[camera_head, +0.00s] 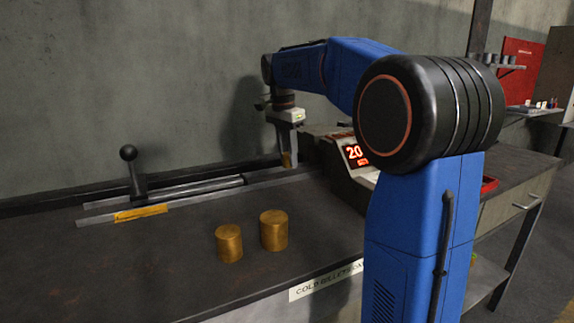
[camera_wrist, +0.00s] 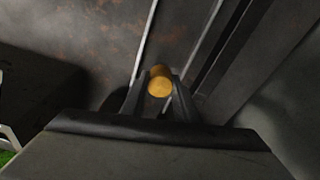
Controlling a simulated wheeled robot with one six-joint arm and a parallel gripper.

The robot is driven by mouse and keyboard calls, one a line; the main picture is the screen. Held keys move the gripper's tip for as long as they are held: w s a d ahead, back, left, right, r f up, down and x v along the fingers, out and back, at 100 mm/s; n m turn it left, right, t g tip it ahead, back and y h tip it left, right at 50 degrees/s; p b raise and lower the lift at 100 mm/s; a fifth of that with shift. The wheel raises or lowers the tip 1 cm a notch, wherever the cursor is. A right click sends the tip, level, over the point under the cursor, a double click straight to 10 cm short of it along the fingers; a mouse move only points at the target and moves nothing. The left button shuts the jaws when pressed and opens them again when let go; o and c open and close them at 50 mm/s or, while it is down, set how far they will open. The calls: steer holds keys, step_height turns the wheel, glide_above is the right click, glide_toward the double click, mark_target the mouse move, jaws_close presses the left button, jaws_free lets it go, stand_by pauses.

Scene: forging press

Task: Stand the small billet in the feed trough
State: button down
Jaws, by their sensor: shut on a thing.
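The small billet (camera_wrist: 160,82) is a brass-coloured cylinder held between my gripper's two fingers (camera_wrist: 160,98) in the wrist view. In the head view the small billet (camera_head: 287,159) shows just under my gripper (camera_head: 288,152), at the right end of the feed trough. My gripper is shut on it. The feed trough (camera_head: 180,191) is a channel between two metal rails along the back of the bench. I cannot tell whether the billet touches the trough floor.
Two larger brass billets (camera_head: 229,243) (camera_head: 273,230) stand on the bench (camera_head: 150,265) in front of the trough. A black ball-topped lever (camera_head: 132,172) stands at the trough's left. A box with a red display (camera_head: 355,154) stands right of my gripper. The bench's front left is clear.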

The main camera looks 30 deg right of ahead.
mark_target(288, 163)
steer(key=shift+f, duration=1.5)
steer(key=shift+f, duration=0.15)
steer(key=c, duration=1.7)
jaws_free()
steer(key=shift+o, duration=0.2)
steer(key=r, duration=0.4)
steer(key=a+r, duration=0.1)
steer(key=r, duration=0.6)
steer(key=shift+s+a+r, duration=0.1)
steer(key=shift+a+r, duration=0.1)
steer(key=shift+r, duration=0.4)
steer(key=shift+s, duration=0.1)
